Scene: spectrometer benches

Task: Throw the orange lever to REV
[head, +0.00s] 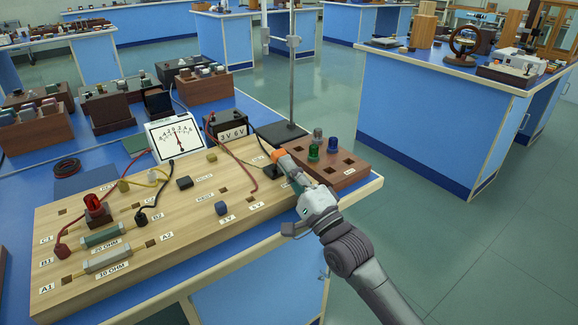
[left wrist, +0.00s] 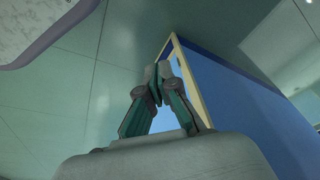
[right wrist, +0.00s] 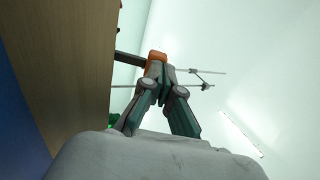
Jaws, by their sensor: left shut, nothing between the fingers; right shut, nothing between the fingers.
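The orange lever (head: 279,156) is near the right end of the wooden board (head: 130,265), its orange knob at the fingertips of my right gripper (head: 290,169). In the right wrist view the orange knob (right wrist: 155,59) is just beyond the shut fingertips (right wrist: 158,74), touching or very close; I cannot tell which. The right fingers are not closed around it. The lever's base and the label beside it are partly hidden by my gripper, so I cannot read its position. My left gripper (left wrist: 158,77) is shut and empty, seen only in the left wrist view, away from the board.
A brown block (head: 350,170) with coloured pegs stands right of the lever. Behind are the dark base (head: 280,134) of an upright rod and a 3V 6V box (head: 227,126). A meter (head: 176,138) and wires lie left. Floor is clear at right.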

